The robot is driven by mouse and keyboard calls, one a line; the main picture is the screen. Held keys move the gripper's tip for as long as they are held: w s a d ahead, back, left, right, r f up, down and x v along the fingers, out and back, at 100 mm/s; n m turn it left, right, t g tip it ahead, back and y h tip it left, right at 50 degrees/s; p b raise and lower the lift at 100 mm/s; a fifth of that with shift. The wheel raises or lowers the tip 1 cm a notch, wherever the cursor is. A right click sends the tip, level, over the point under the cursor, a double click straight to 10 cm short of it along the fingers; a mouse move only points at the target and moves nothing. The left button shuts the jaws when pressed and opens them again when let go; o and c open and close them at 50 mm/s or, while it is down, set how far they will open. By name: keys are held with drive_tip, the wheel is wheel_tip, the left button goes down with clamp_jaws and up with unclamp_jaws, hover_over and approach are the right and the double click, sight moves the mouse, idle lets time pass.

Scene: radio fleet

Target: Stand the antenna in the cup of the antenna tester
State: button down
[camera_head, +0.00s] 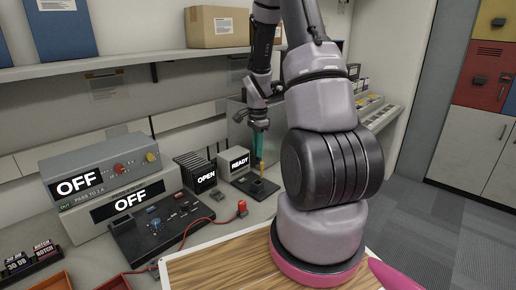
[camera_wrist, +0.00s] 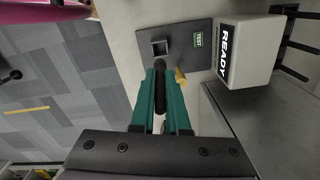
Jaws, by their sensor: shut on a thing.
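The antenna tester is a pale box (camera_head: 234,163) marked READY with a dark base plate (camera_head: 270,188). I cannot tell whether the antenna touches the plate. In the head view my gripper (camera_head: 258,160) is above the plate.
A short yellow cylinder (camera_wrist: 180,77) is beside the fingertips. An OPEN-marked rack (camera_head: 200,172), two OFF-marked units (camera_head: 130,198) and a dark control panel (camera_head: 160,230) with a red cable stand to the left. A wooden board (camera_head: 215,265) lies in front.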

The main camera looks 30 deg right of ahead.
sight(258, 160)
drive_tip(key=shift+f, duration=0.1)
drive_tip(key=shift+f, duration=2.8)
drive_tip(key=shift+f, duration=2.25)
drive_tip(key=c, duration=0.8)
unclamp_jaws()
drive_tip(key=shift+c, duration=0.2)
wheel_tip(258, 160, up, 11)
drive_tip(key=shift+f, duration=0.1)
